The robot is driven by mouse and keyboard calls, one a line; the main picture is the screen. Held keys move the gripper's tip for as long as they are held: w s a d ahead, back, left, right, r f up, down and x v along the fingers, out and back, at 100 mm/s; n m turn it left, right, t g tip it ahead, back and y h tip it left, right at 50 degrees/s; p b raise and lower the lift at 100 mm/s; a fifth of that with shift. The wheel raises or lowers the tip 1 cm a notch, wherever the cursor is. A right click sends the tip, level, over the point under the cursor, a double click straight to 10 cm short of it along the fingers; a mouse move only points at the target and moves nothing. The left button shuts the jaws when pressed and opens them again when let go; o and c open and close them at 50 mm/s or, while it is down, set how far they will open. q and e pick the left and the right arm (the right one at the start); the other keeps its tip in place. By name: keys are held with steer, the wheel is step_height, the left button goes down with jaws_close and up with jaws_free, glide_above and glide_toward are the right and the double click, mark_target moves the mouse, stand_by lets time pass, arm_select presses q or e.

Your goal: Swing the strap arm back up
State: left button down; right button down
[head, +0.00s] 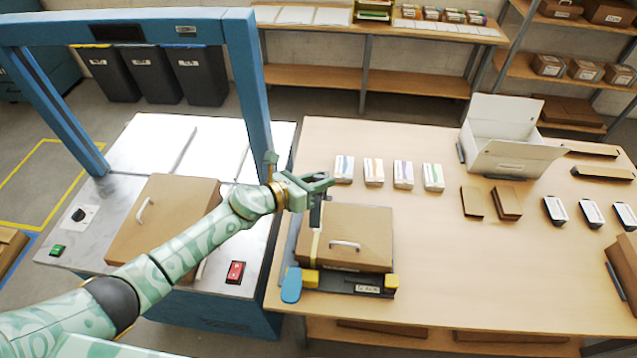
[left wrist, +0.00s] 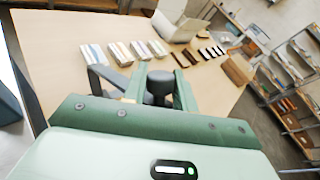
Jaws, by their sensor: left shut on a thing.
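My left gripper (head: 322,183) is above the back left corner of a brown box (head: 365,240) on the wooden table. Its fingers close on a dark grey knob, which shows between them in the left wrist view (left wrist: 160,82). The knob seems to belong to the strap arm; a dark piece of the strap arm (head: 315,214) hangs below the fingers. Most of the strap arm is hidden behind the gripper. A yellow strap (head: 314,247) runs down the left side of the box. The box has a white handle and sits on a dark base (head: 340,284) with yellow blocks and a blue paddle (head: 291,285).
A blue frame (head: 250,90) stands over a metal bench to the left, with another brown box (head: 160,215) on it. Several small cartons (head: 373,172) stand behind the strapped box. An open white box (head: 505,140) is farther right.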

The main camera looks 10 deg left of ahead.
arm_select(q)
steer(key=shift+w+r, duration=0.1)
steer(key=c, duration=1.2)
jaws_free()
steer(key=shift+o, duration=0.2)
steer(key=v, duration=1.6)
steer(key=shift+a, duration=0.1)
